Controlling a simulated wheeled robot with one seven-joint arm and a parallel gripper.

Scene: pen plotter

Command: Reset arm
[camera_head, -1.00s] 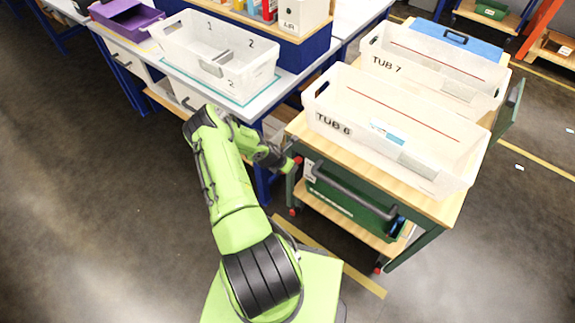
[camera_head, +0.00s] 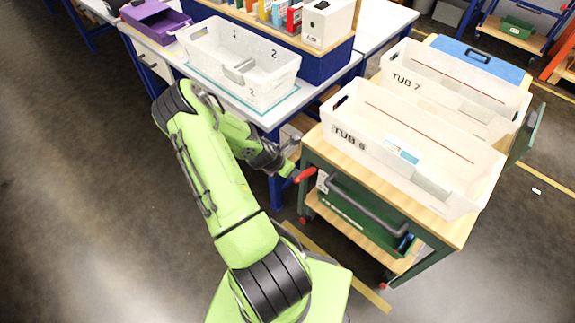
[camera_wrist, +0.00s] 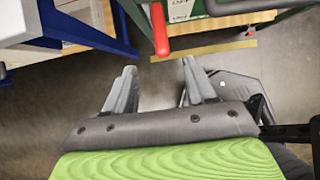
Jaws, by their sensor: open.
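My gripper (camera_wrist: 160,88) is open and empty in the wrist view. Its two grey fingers stand apart, with floor and a yellow floor line beyond them. In the head view my gripper (camera_head: 292,156) is at the end of my bent green arm, between the white table and the wooden-topped cart. It is close to the cart's red handle end (camera_head: 305,174), which also shows in the wrist view (camera_wrist: 159,30) just beyond the fingers. I cannot tell whether they touch.
A white table (camera_head: 190,72) carries a clear bin (camera_head: 215,62) and a purple tray (camera_head: 152,20). The cart (camera_head: 455,232) carries tubs labelled TUB 6 (camera_head: 380,172) and TUB 7 (camera_head: 430,98), with a green crate (camera_head: 365,215) below. Open floor (camera_head: 80,200) lies to the left.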

